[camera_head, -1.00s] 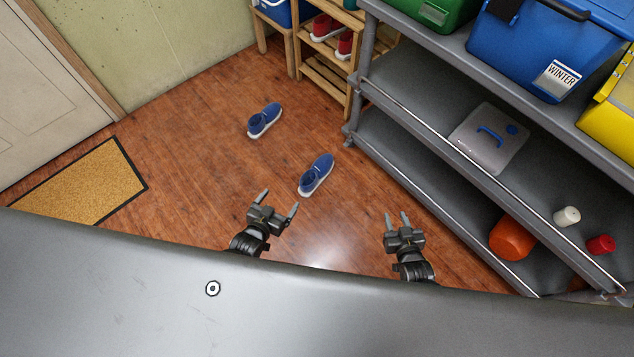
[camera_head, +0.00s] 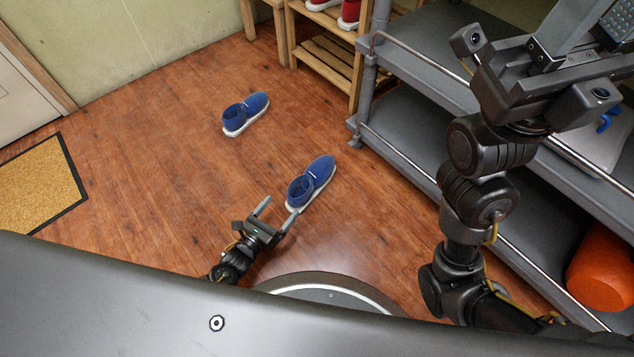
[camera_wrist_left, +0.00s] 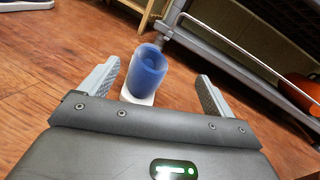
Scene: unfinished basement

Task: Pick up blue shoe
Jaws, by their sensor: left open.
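Two blue shoes with white soles are on the wooden floor in the head view. The nearer shoe (camera_head: 312,181) has its heel end beside the fingertips of my left gripper (camera_head: 281,207). The farther shoe (camera_head: 246,113) lies up and to the left. In the left wrist view the nearer shoe (camera_wrist_left: 147,72) sits ahead between the two open, empty fingers, and part of the farther shoe (camera_wrist_left: 25,5) shows at the top left corner. My right arm is raised large at the right; its gripper (camera_head: 572,35) is cut by the top edge and its fingers are unclear.
A grey metal shelf (camera_head: 412,133) stands right of the shoes, with an orange container (camera_head: 601,268) on its lower level. A wooden rack (camera_head: 327,66) with red shoes is behind. A doormat (camera_head: 42,184) lies at left. Floor between the shoes is clear.

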